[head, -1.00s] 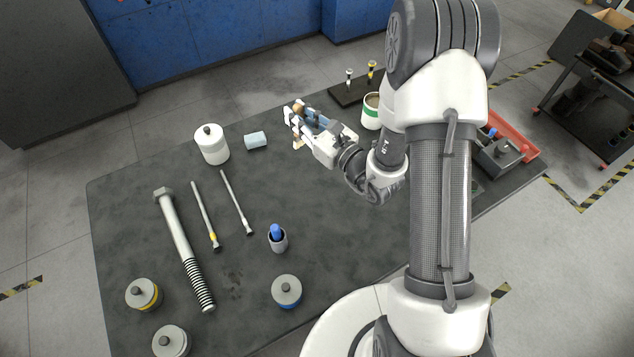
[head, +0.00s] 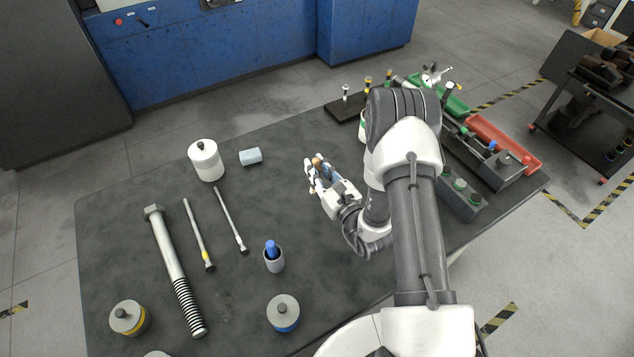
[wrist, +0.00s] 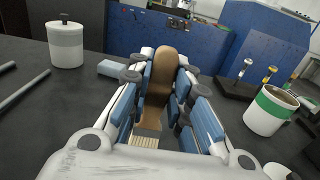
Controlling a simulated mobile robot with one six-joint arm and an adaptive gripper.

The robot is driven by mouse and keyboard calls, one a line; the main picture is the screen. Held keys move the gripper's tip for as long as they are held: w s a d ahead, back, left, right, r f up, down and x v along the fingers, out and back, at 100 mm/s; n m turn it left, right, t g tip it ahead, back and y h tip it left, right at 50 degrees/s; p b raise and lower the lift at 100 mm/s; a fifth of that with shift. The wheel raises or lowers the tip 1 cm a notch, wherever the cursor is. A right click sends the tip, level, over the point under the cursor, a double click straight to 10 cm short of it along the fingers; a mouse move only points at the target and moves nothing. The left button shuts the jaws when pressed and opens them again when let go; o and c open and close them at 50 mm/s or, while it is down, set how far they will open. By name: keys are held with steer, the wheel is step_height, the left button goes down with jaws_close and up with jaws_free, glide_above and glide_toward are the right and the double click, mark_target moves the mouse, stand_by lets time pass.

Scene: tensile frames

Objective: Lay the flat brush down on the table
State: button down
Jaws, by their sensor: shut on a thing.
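The flat brush (wrist: 168,75) has a brown wooden handle and pale bristles. My gripper (wrist: 156,98) is shut on it, with blue finger pads on either side of the handle. In the wrist view the handle points up and away and the bristles are at the near, lower end, partly hidden by the gripper. In the head view my gripper (head: 318,174) is over the middle of the dark table (head: 255,205), and only a bit of brown handle (head: 317,162) shows. I cannot tell whether the bristles touch the table.
A white lidded jar (head: 206,161) and a light blue block (head: 250,156) are left of my gripper. A large bolt (head: 172,260), two thin rods and a cup with a blue item (head: 274,258) are nearer. A green-banded can (wrist: 270,110) is close on the right.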

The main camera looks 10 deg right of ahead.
steer(key=shift+f+b, duration=0.65)
steer(key=shift+f, duration=1.6)
steer(key=shift+f, duration=0.2)
steer(key=c, duration=1.5)
jaws_free()
steer(key=shift+o, duration=0.2)
